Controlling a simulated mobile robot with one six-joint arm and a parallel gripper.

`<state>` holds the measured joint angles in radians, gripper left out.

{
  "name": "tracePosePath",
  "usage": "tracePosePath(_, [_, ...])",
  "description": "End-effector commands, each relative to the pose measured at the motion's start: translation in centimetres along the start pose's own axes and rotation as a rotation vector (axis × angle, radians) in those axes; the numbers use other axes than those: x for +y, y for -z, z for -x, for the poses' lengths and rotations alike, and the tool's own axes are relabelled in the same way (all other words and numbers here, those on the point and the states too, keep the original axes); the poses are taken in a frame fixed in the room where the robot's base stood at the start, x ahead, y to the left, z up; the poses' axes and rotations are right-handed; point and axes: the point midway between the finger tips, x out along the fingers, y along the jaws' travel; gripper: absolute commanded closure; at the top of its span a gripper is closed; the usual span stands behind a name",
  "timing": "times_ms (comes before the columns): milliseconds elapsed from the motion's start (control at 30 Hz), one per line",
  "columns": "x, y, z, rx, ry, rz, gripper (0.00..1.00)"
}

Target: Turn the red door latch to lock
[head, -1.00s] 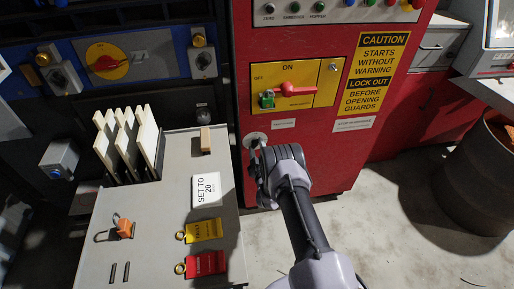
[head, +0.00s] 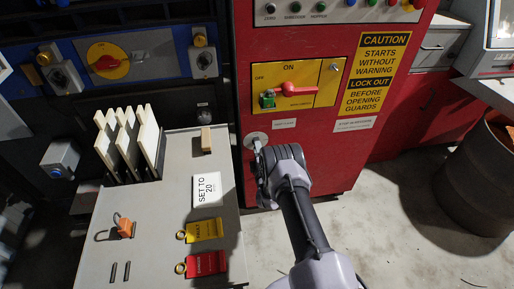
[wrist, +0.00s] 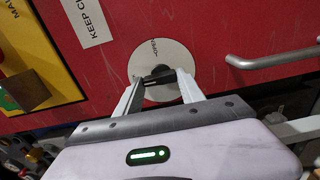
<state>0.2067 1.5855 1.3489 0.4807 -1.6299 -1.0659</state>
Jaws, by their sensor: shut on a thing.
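The latch on the red door (wrist: 225,85) is a dark bar (wrist: 158,78) across a pale round plate (wrist: 176,56) marked OPEN, in the upper middle of the wrist view. In the head view the plate (head: 252,137) shows on the red cabinet, left of its middle and below the yellow switch panel. My gripper (wrist: 161,76) is shut on the dark latch bar, one finger on each side. In the head view my gripper (head: 258,150) is at the plate and hides the bar. The bar's exact angle is hard to tell.
A metal handle (wrist: 285,59) sticks out right of the plate. Above is a yellow panel (head: 325,94) with a red switch lever (head: 293,90) and green padlock (head: 267,100). A grey table (head: 160,230) with tags and an orange padlock (head: 124,229) stands left.

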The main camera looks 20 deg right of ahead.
Motion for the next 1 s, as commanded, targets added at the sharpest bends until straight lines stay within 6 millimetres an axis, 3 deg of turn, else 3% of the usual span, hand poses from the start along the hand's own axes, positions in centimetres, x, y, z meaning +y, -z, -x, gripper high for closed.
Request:
tracePosePath(567, [-0.04,-0.06,0.01,-0.002,0.001,0.031,0.95])
tracePosePath(600, [-0.04,-0.06,0.01,-0.002,0.001,0.031,0.52])
tracePosePath(700, [-0.03,-0.05,0.01,-0.001,0.001,0.031,0.33])
tracePosePath(1000, [0.0,-0.02,0.06,-0.001,0.0,0.031,0.32])
